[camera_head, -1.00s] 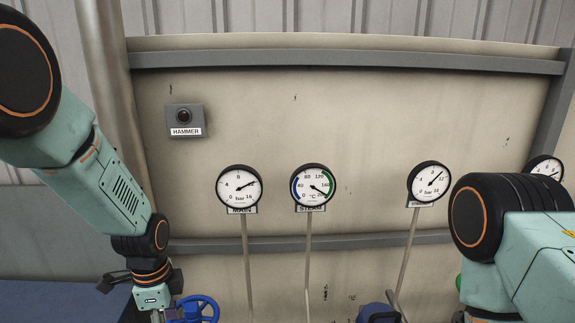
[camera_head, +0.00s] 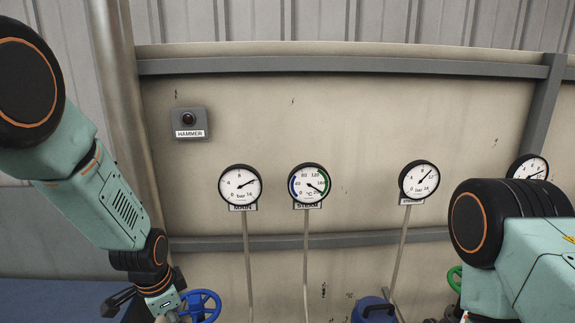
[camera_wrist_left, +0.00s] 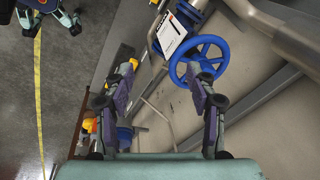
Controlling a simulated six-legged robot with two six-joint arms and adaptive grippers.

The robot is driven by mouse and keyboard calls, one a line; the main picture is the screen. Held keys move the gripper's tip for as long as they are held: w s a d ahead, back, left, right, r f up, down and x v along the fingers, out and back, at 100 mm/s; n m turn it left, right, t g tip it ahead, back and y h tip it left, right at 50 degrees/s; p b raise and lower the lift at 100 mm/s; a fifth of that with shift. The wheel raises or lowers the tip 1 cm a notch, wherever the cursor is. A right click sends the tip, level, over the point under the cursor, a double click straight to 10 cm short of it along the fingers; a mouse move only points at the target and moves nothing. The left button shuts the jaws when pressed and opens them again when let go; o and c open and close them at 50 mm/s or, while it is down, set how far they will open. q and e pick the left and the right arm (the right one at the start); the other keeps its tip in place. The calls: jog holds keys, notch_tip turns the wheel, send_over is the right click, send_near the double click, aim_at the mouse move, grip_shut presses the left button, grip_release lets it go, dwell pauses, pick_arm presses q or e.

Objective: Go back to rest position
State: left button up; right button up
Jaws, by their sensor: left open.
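My left arm comes in from the left in the head view, pointing down. Part of my left gripper (camera_head: 122,298) shows at its lower end, beside a blue valve wheel (camera_head: 200,305). In the left wrist view my left gripper (camera_wrist_left: 160,88) has its two fingers wide apart with nothing between them. The blue wheel (camera_wrist_left: 208,48) lies beyond the right finger there, and I cannot tell the exact gap. My right arm fills the lower right of the head view. Its gripper is out of view.
A beige panel (camera_head: 350,110) carries several round gauges, among them the MAIN gauge (camera_head: 240,185) and the STEAM gauge (camera_head: 309,185). A HAMMER lamp box (camera_head: 189,122) sits upper left. A green wheel (camera_head: 454,278) is near my right arm. A white tag (camera_wrist_left: 171,33) hangs near the blue wheel.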

pick_arm(q)
jog(key=s+f+n+g+b, duration=0.1)
jog(key=s+f+n+b, duration=0.4)
jog(key=s+f+b, duration=0.7)
jog(key=s+f+n+g+b, duration=0.1)
jog(key=s+f+n+b, duration=0.5)
jog(key=s+f+b, duration=0.7)
jog(key=s+f, duration=0.4)
jog(key=f, duration=0.3)
jog(key=s+f, duration=0.4)
jog(key=f, duration=0.3)
jog(key=shift+d+f, duration=0.15)
jog(key=shift+f, duration=0.2)
jog(key=shift+w, duration=0.1)
jog(key=c, duration=0.4)
jog(key=shift+d, duration=0.1)
jog(key=shift+w, duration=0.1)
